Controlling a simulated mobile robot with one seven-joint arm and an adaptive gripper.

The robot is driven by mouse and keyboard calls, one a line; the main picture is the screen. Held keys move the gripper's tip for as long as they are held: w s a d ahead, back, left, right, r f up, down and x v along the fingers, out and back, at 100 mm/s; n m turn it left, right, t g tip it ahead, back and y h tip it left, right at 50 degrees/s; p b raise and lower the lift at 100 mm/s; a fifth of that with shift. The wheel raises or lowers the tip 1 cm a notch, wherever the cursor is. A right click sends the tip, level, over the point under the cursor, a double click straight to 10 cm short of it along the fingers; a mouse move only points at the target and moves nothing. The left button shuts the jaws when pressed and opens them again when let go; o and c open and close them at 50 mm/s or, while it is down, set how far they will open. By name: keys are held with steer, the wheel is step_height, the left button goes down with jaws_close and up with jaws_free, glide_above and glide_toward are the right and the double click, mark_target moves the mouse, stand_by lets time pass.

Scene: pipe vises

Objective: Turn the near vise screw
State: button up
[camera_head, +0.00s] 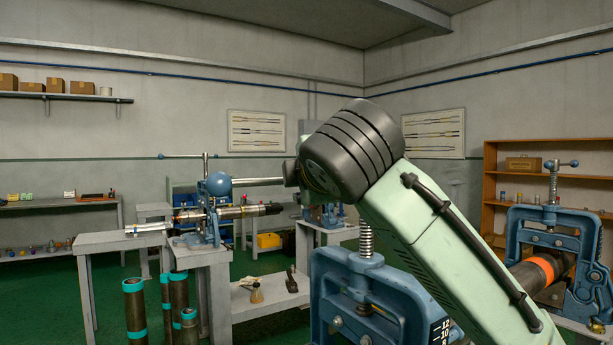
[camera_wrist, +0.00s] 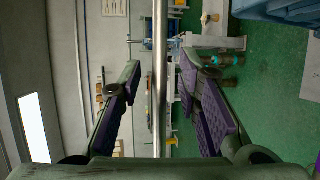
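The near vise (camera_head: 345,285) is blue and stands at the front centre in the head view, partly hidden by my arm. Its upright threaded screw (camera_head: 366,240) shows just above the frame; the screw's top is hidden behind my arm. A metal handle bar (camera_head: 258,181) with a blue ball end (camera_head: 218,183) runs level to the left from behind my arm. In the wrist view the bar (camera_wrist: 160,45) passes lengthwise between the two purple-padded fingers of my gripper (camera_wrist: 160,75). The fingers are open, with a gap on both sides of the bar. The head view mostly hides my gripper.
A vise (camera_head: 550,240) holding an orange-banded pipe (camera_head: 540,268) stands at the right. Another vise (camera_head: 208,225) with a pipe stands on the left bench (camera_head: 205,258). Upright pipes (camera_head: 134,312) with teal bands stand on the floor. A shelf (camera_head: 490,185) stands behind at the right.

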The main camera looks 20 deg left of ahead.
jaws_close()
stand_by(0.4)
stand_by(0.5)
